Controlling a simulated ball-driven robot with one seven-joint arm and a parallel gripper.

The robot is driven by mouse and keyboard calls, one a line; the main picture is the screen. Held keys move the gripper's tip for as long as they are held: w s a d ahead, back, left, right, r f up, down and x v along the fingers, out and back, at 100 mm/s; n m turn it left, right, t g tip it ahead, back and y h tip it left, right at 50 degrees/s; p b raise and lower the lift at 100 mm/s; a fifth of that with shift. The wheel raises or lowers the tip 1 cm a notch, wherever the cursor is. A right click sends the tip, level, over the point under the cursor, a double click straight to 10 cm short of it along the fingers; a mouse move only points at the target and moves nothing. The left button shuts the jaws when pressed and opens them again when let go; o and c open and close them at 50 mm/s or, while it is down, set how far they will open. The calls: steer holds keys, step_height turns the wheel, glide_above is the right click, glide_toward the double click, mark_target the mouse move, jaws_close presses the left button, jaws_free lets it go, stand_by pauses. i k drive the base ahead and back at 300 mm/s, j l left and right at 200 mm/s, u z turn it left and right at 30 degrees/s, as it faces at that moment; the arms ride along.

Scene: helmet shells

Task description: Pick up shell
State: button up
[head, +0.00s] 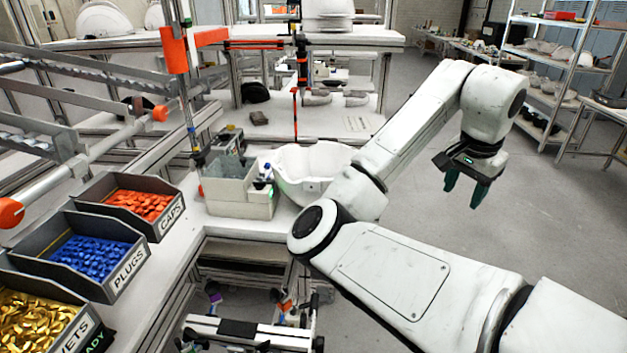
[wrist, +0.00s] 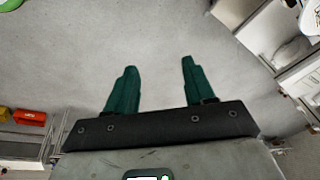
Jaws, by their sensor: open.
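A white helmet shell (head: 301,172) sits on the white workbench beside a grey-green bin, partly hidden behind my arm. My gripper (head: 465,191) hangs in the air to the right of the shell, over the open floor and clear of the bench. Its green fingers point down. In the wrist view my gripper (wrist: 156,85) shows two green fingers spread apart with nothing but grey floor between them.
Bins of caps (head: 137,203), plugs (head: 92,256) and gold pieces (head: 38,322) line the left bench. The grey-green bin (head: 238,190) stands left of the shell. A shelf rack (head: 557,60) stands at the right. The floor between is clear.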

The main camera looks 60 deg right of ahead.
mark_target(303, 174)
steer(key=i, duration=0.85)
